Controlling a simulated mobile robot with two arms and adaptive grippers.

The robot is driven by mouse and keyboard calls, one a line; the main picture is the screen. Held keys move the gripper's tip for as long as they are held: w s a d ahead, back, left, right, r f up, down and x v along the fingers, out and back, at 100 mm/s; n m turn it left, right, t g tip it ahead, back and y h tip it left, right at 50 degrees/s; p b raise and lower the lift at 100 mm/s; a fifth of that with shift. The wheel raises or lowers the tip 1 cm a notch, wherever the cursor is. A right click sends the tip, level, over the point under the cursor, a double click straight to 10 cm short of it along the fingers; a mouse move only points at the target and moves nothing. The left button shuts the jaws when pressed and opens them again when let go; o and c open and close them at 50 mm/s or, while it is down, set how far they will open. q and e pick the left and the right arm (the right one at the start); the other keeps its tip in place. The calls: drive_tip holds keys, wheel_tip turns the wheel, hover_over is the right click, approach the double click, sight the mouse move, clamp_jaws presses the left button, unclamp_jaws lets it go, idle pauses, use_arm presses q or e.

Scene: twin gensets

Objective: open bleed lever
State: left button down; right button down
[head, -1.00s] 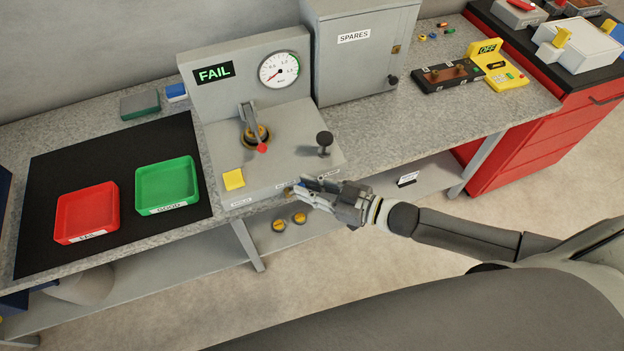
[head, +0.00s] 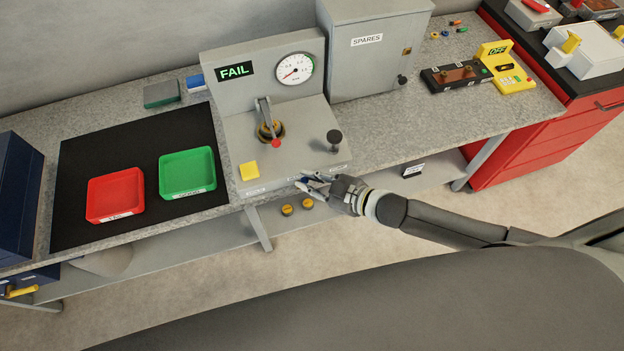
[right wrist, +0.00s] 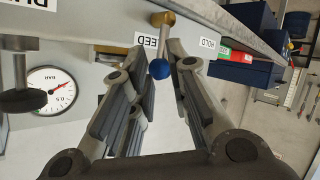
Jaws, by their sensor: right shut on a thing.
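The box's display (head: 235,71) reads FAIL. The gauge (head: 294,68) has a red needle. My left gripper is out of view.
Red (head: 115,196) and green (head: 187,174) trays lie left on a black mat. A SPARES cabinet (head: 375,65) stands behind right. Floor in front is clear.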

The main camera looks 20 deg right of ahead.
drive_tip(key=c, duration=1.3)
unclamp_jaws()
drive_tip(key=shift+c, duration=0.2)
drive_tip(key=shift+s+d, duration=0.1)
drive_tip(key=v, duration=1.1)
drive_tip(key=shift+s+d+r, duration=0.25)
